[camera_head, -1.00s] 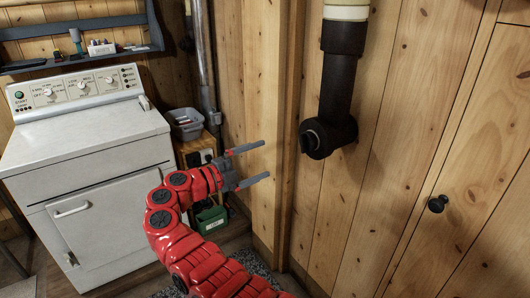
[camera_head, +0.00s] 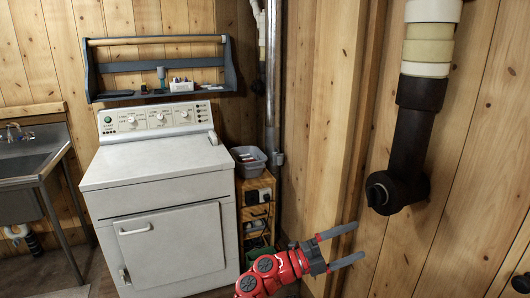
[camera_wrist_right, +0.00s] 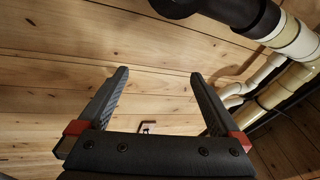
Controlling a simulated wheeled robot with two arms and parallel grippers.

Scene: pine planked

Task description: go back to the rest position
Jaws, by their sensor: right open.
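My right gripper (camera_head: 341,246) is at the lower middle right of the head view, on the end of a red arm. Its two grey fingers are spread apart with nothing between them. In the right wrist view, the same gripper (camera_wrist_right: 160,98) shows both fingers apart, with the pine plank wall beyond them. My left gripper is not in view.
A white dryer (camera_head: 165,190) stands at the left, below a blue wall shelf (camera_head: 110,70). A sink (camera_head: 28,165) is at the far left. A grey bin (camera_head: 249,160) sits on a wooden stand. A black pipe (camera_head: 408,150) juts from the plank wall at right.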

